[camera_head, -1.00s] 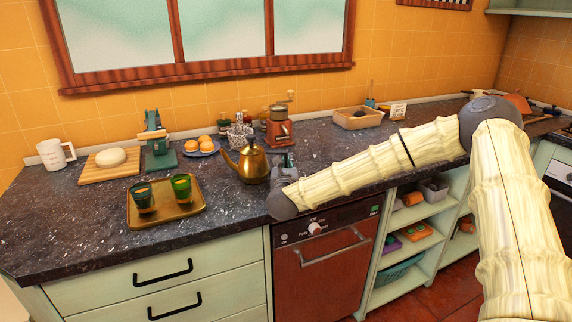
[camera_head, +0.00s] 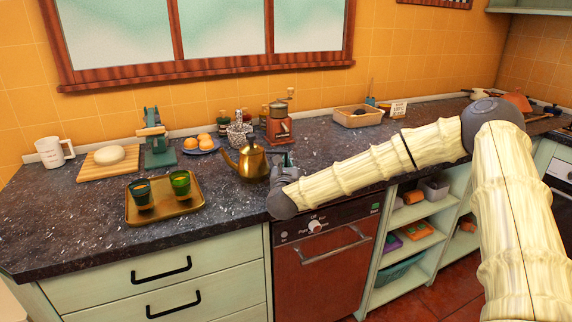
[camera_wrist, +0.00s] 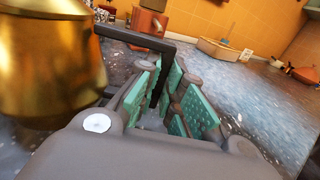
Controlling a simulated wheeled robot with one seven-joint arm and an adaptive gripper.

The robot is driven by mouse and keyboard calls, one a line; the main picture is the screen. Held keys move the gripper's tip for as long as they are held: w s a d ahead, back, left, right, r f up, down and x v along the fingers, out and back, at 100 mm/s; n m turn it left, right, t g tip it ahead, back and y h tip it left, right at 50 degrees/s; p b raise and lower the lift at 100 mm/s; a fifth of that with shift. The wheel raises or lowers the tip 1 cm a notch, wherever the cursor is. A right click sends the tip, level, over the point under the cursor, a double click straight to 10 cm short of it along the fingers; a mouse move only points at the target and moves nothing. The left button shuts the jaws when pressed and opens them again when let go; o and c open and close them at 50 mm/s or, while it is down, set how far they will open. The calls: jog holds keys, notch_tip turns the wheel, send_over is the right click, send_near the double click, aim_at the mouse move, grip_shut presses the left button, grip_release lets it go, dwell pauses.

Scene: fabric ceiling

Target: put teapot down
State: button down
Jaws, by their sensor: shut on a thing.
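A golden teapot (camera_head: 252,163) with a black handle is upright at the counter's front middle, its spout pointing left. In the wrist view the teapot's body (camera_wrist: 50,55) fills the upper left. Its dark handle (camera_wrist: 140,40) runs into the space between the teal finger pads. My gripper (camera_head: 281,168) is at the teapot's right side, and in the wrist view the gripper (camera_wrist: 172,95) is shut on the handle. The teapot appears at or very near the dark speckled counter (camera_head: 90,225); whether its base touches cannot be told.
A golden tray (camera_head: 165,213) with two green cups stands left of the teapot. A coffee grinder (camera_head: 279,125), a patterned bottle (camera_head: 239,133) and a plate of orange-yellow round items (camera_head: 205,143) are behind it. A beige bin (camera_head: 357,116) is farther right. Counter is free before the bin.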

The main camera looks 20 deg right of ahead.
jog(key=shift+r, duration=0.1)
jog(key=c, duration=1.5)
grip_release()
jog(key=shift+s+a, duration=0.1)
jog(key=shift+s, duration=0.05)
jog(key=v, duration=1.1)
jog(key=shift+s+a, duration=0.1)
jog(key=shift+s, duration=0.25)
